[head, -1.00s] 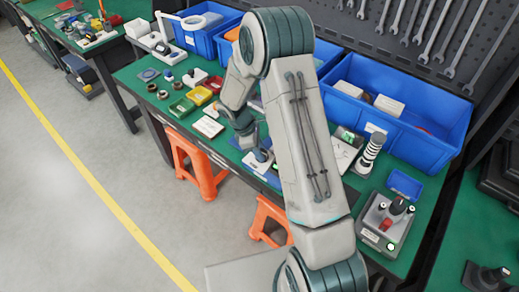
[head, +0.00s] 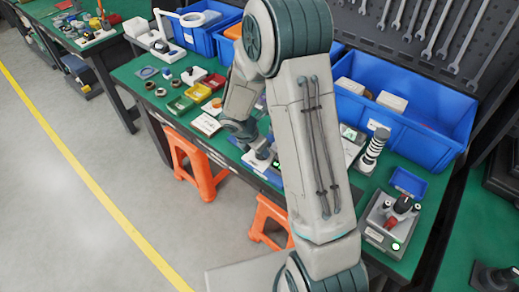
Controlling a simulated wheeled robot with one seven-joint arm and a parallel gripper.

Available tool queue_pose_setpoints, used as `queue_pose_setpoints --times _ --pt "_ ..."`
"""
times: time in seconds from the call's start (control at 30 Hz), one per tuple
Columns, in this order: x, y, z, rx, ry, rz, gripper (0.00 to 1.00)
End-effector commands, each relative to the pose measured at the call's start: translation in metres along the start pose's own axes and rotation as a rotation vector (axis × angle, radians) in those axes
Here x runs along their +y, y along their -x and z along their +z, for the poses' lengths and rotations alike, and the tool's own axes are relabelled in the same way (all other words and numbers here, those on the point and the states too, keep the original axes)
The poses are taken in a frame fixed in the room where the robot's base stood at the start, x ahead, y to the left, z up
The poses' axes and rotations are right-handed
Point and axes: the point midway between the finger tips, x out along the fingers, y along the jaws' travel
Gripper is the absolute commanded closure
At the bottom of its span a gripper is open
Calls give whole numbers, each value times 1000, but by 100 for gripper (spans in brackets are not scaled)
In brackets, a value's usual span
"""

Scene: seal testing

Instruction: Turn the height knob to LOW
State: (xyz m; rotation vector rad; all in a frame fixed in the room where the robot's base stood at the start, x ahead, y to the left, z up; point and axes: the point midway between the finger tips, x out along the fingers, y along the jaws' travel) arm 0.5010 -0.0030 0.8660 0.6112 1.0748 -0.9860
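I cannot make out a height knob or any LOW marking at this size. A grey bench unit (head: 377,238) stands at the right end of the green bench. It has dark upright parts, a red piece (head: 403,204) on top and a lit green light (head: 396,246) at its front. My gripper (head: 262,161) points down over the front edge of the bench, left of my forearm and well away from that unit. A small device with a green light (head: 277,164) is close beside it, partly hidden by my arm. The gripper's fingers are too small to tell their opening.
A black-and-white striped cylinder (head: 374,145) stands right of my arm. A small blue tray (head: 408,183) lies behind the grey unit. Large blue bins (head: 425,135) line the back. Green, yellow and red trays (head: 198,93) sit to the left. Orange stools (head: 188,165) stand below.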

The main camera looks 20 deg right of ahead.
Motion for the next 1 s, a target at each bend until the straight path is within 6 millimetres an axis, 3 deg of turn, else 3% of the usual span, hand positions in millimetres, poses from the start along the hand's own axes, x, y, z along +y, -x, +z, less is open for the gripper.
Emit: queue_pose_setpoints --times 0.6,1.0 --pt "-4 0 1 -24 506 212 88" --pt "-5 0 2 -32 674 282 88"
